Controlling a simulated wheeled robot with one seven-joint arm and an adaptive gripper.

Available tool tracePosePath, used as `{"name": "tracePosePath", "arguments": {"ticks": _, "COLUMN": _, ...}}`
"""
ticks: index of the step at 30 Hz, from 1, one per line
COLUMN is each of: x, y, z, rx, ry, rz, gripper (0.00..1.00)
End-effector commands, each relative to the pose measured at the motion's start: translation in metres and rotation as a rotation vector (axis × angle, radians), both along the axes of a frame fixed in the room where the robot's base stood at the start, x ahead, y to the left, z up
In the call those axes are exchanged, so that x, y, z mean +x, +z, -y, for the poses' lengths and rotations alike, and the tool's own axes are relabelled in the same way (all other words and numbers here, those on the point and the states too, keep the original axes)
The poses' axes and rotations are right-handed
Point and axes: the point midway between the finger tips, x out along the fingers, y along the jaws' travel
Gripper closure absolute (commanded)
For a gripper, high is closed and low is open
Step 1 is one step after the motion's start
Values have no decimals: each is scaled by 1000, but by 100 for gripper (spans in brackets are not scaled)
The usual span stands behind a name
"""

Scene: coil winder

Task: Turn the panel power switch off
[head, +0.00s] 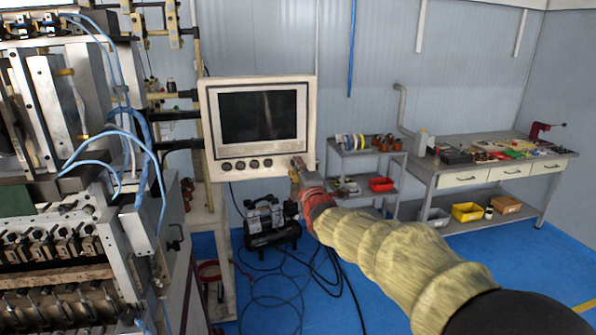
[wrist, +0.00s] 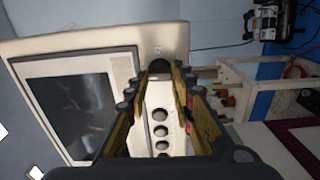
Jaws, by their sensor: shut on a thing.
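The control panel (head: 312,110) is a cream box with a dark screen (head: 260,115) and a row of several dark round knobs (head: 247,165) below it. My gripper (head: 297,166) is at the panel's lower right corner and hides the switch there. In the wrist view the panel (wrist: 60,42) is turned on its side. There my gripper's fingertips (wrist: 160,72) sit on either side of a dark round switch (wrist: 158,66) at the end of the knob row, and are shut on it. The switch's exact angle cannot be made out.
The coil winder (head: 60,200) with blue hoses stands close on the left. A compressor (head: 270,220) and loose cables lie on the blue floor below the panel. A small shelf cart (head: 368,155) and a workbench (head: 470,172) stand at the right.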

Motion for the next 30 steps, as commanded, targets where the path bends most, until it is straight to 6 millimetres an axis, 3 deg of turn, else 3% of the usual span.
{"name": "tracePosePath", "arguments": {"ticks": 18, "x": 0, "y": -2, "z": -1, "rx": -38, "ry": 1, "rz": 8, "gripper": 100}}
{"name": "tracePosePath", "arguments": {"ticks": 19, "x": 0, "y": -2, "z": -1, "rx": -38, "ry": 1, "rz": 8, "gripper": 74}}
{"name": "tracePosePath", "arguments": {"ticks": 27, "x": 0, "y": -1, "z": 0, "rx": -37, "ry": 1, "rz": 9, "gripper": 59}}
{"name": "tracePosePath", "arguments": {"ticks": 30, "x": 0, "y": -1, "z": 0, "rx": -37, "ry": 0, "rz": 10, "gripper": 58}}
